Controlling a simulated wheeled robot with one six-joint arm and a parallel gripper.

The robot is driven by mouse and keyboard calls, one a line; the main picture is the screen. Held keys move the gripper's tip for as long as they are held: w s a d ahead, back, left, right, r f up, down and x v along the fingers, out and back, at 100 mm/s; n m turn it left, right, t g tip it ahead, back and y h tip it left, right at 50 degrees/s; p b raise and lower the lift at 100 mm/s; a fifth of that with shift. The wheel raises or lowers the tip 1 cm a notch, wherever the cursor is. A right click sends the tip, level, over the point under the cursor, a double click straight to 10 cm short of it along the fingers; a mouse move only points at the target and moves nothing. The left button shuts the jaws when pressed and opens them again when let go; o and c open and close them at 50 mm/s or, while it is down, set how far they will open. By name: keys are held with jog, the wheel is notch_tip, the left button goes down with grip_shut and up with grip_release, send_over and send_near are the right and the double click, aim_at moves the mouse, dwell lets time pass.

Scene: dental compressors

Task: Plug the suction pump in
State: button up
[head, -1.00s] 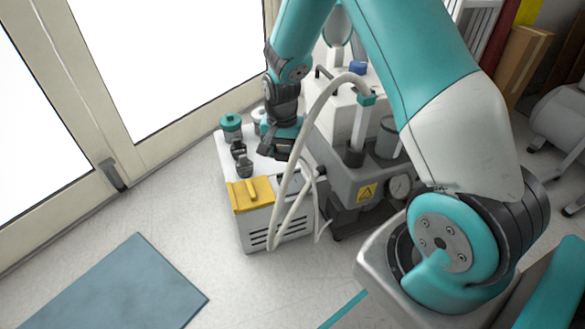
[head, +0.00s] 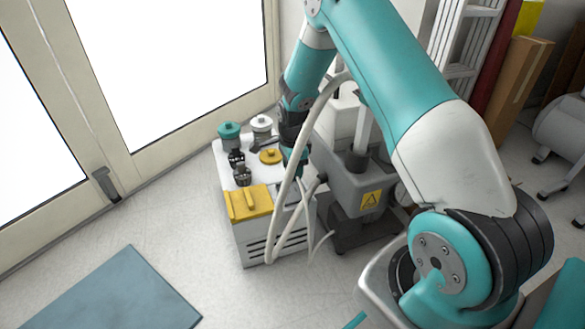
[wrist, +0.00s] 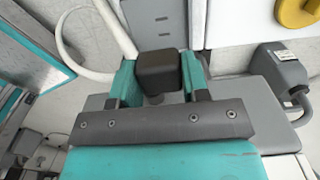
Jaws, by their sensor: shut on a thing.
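My gripper (wrist: 160,78) is shut on a dark, block-shaped plug (wrist: 160,70), held between its two teal fingers. In the head view my gripper (head: 295,165) points down at the right edge of a white unit with a yellow front block (head: 250,202). The plug is hidden there behind my gripper and a pale hose. Beside the white unit stands a grey machine (head: 355,185) with a yellow warning label. I cannot tell which of the two is the suction pump. A grey panel (wrist: 158,15) lies just beyond the plug; no socket opening can be made out.
A pale hose (head: 285,210) loops down in front of the white unit. Jars with teal (head: 229,131) and white (head: 261,122) lids stand on top. A grey box with a cable (wrist: 280,72) is right of my gripper in the wrist view. Floor by the blue mat (head: 115,295) is clear.

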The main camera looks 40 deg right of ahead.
aim_at(293, 191)
jog(key=shift+f+b, duration=2.65)
jog(key=shift+f, duration=0.25)
jog(key=shift+r+p, duration=0.1)
jog(key=shift+p, duration=1.05)
jog(key=shift+f, duration=0.65)
jog(key=o, duration=1)
jog(key=shift+c, duration=0.2)
jog(key=shift+w, duration=0.1)
jog(key=shift+r, duration=0.15)
notch_tip(293, 191, up, 17)
jog(key=p, duration=0.8)
